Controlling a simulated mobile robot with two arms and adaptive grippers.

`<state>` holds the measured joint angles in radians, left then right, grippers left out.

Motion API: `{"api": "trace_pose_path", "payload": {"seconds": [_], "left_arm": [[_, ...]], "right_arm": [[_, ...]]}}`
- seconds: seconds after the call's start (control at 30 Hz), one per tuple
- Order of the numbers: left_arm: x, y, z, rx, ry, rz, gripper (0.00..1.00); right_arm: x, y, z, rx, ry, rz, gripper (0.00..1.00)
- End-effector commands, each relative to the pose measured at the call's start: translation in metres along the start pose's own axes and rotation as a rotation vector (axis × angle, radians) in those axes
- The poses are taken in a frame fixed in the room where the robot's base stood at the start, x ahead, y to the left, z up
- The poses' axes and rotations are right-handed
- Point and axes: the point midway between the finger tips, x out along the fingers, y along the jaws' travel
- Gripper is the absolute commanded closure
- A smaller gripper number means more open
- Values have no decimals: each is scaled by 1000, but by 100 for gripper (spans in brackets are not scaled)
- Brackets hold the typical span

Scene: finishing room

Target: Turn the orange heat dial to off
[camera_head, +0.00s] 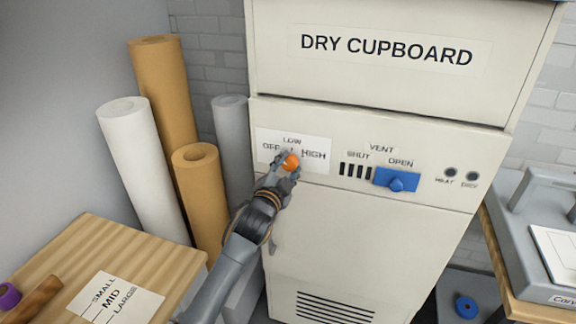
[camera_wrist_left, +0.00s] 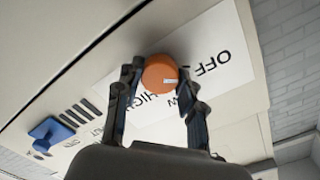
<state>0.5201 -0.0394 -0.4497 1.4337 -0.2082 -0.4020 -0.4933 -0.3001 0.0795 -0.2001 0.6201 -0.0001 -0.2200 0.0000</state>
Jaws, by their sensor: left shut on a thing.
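The orange heat dial (camera_head: 291,161) sits on the front panel of the dry cupboard (camera_head: 340,240), on a white label plate (camera_head: 322,145) reading OFF, LOW and HIGH. OFF is at the left, LOW at the top, HIGH at the right. My left gripper (camera_head: 284,163) reaches up from below and is shut on the dial. In the left wrist view the dial (camera_wrist_left: 160,72) is between the fingertips (camera_wrist_left: 160,82). A small white mark shows on it; its exact setting is hard to tell. The fingers hide part of the lettering. My right gripper is not in view.
A blue vent slider (camera_head: 396,180) sits to the right of the dial, by OPEN. Two dark round lamps (camera_head: 461,174) are further right. Rolls (camera_head: 145,165) stand left of the cupboard. A wooden table (camera_head: 140,255) is at lower left, a grey case (camera_head: 540,240) at right.

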Motion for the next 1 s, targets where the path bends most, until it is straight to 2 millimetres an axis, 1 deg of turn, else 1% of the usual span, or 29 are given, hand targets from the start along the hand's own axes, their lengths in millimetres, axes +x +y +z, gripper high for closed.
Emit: {"api": "trace_pose_path", "payload": {"seconds": [0.1,0.3,0.77,0.8,0.9,1.0], "left_arm": [[0,1,1,-50,-1,3,93],[0,1,1,-93,0,3,93],[0,2,1,-107,0,4,93],[0,2,1,-107,0,4,57],[0,2,1,-107,1,4,38],[0,1,1,-106,1,3,38]], "right_arm": [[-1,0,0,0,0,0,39],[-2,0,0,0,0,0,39],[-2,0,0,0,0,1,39],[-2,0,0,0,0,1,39],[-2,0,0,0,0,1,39],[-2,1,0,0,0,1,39]]}}
